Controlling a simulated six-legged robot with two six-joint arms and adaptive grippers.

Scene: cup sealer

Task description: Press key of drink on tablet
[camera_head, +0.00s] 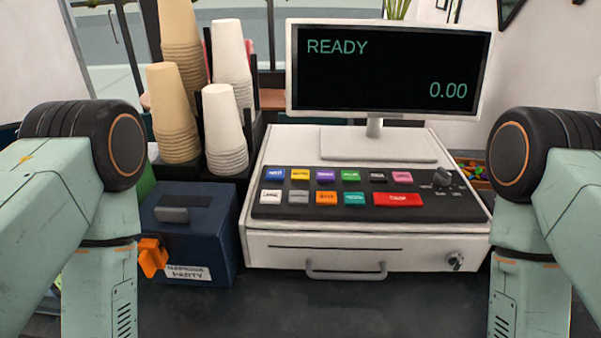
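A white cash register (262,212) stands in the middle on the dark counter. Its sloped black key panel (440,208) carries two rows of coloured keys, among them blue, yellow, purple, green, pink, orange and teal ones and a wide red key (398,199). The key labels are too small to read surely. A screen (385,70) above the keys shows READY and 0.00. My arms stand at the left and right edges, apart from the register. Neither gripper shows in the view.
Stacks of tan cups (174,110) and white cups (224,130) stand in a dark holder left of the register. A dark blue box (205,215) with a white label sits in front of them. A tray of colourful items (473,171) is at right. The front counter (330,310) is clear.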

